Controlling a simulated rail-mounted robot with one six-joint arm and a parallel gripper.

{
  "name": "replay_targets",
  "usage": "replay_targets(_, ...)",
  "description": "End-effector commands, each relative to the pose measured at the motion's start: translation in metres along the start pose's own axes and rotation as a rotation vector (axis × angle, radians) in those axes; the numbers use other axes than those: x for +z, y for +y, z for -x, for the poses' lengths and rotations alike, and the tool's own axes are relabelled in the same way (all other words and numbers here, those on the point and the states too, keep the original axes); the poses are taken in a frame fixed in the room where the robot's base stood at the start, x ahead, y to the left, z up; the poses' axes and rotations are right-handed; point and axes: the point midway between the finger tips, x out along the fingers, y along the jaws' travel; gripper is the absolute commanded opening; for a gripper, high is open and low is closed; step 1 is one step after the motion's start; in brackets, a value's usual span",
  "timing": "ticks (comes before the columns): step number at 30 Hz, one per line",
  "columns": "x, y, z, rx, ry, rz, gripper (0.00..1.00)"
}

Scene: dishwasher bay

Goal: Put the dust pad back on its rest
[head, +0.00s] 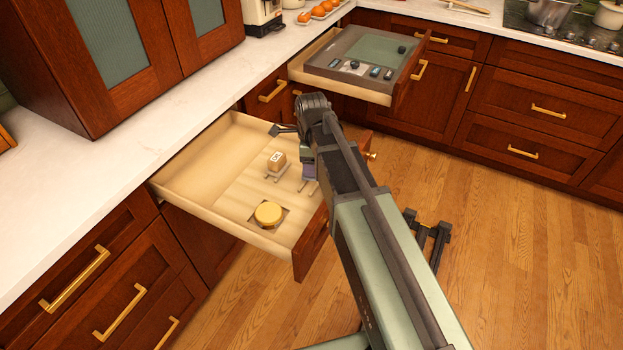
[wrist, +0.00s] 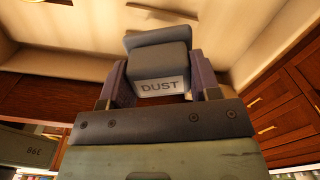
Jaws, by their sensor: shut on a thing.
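The dust pad (wrist: 158,58) is a dark grey block with a pale label reading DUST. In the wrist view it sits between the two purplish fingers of my gripper (wrist: 156,76), which is shut on it. In the head view my gripper (head: 309,168) is over the right part of the open wooden drawer (head: 205,172), and my arm hides much of the pad. Pale rails (head: 302,186) show in the drawer just below the gripper, partly hidden; I cannot tell for certain whether they are the pad's rest, or whether the pad touches them.
A tan labelled block (head: 276,161) sits on similar rails left of my gripper. A round yellow thing (head: 269,213) sits in a recess nearer the drawer front (head: 312,244). A second open drawer (head: 345,90) holds a grey tray behind. The drawer's left part is clear.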

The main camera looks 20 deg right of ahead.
Motion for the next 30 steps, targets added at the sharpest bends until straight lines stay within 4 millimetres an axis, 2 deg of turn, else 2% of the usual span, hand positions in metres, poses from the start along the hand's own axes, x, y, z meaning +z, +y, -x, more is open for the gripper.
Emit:
replay_targets(1, 0.0, 0.0, -0.017, 0.0, 0.0, 0.0, 0.38)
replay_targets(3, 0.0, 0.0, -0.034, 0.0, 0.0, 0.0, 0.38)
replay_targets(5, 0.0, 0.0, -0.042, 0.0, 0.0, 0.0, 0.38)
replay_targets(11, 0.0, 0.0, -0.037, 0.0, 0.0, 0.0, 0.38)
replay_targets(16, 0.0, 0.0, -0.042, 0.0, 0.0, 0.0, 0.38)
replay_targets(17, 0.0, 0.0, -0.041, 0.0, 0.0, 0.0, 0.6)
replay_targets(21, 0.0, 0.0, -0.04, 0.0, 0.0, 0.0, 0.81)
replay_targets(30, 0.0, 0.0, -0.038, 0.0, 0.0, 0.0, 0.82)
